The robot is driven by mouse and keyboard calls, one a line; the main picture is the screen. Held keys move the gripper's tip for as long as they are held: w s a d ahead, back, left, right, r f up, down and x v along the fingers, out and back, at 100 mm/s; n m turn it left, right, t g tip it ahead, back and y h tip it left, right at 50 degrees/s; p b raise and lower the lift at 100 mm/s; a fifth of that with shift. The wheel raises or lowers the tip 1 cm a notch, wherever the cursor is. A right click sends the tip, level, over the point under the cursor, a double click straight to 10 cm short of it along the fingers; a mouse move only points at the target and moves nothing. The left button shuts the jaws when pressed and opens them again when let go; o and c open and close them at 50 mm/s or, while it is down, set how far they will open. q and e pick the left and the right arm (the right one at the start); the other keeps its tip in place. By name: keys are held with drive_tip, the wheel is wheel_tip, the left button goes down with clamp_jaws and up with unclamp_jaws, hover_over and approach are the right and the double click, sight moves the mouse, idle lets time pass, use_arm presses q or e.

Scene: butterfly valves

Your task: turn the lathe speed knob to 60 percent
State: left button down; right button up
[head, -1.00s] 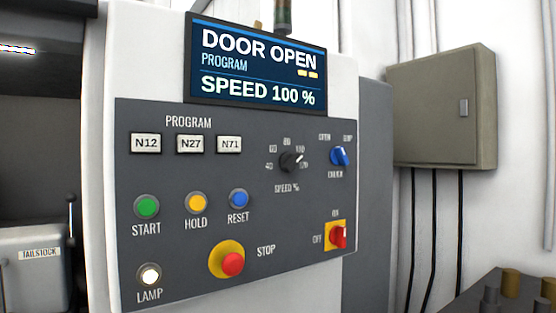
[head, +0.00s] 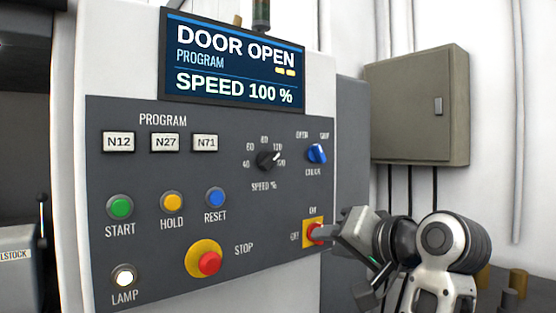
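The black speed knob (head: 268,160) sits on the dark control panel, with a scale around it marked from 40 upward and the label SPEED % below. Its white pointer mark points to the upper right. The screen (head: 235,62) reads DOOR OPEN, PROGRAM and SPEED 100 %. My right gripper (head: 322,234) is at the lower right of the panel, below and right of the knob and apart from it. Its fingertips overlap the red and yellow on/off switch in the picture; I cannot tell if they touch or how far they are open. My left gripper is out of view.
The blue selector (head: 316,153) is right of the knob. Green START (head: 120,207), yellow HOLD (head: 172,202) and blue RESET (head: 215,197) buttons are to the lower left. The red STOP button (head: 209,262) sticks out below. A grey wall box (head: 415,110) hangs at right.

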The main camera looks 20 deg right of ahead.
wheel_tip(320, 180, up, 13)
drive_tip(key=s+t+y, duration=0.2)
drive_tip(key=y, duration=0.1)
drive_tip(key=p, duration=0.3)
approach(274, 159)
drive_tip(key=x, duration=0.9)
clamp_jaws()
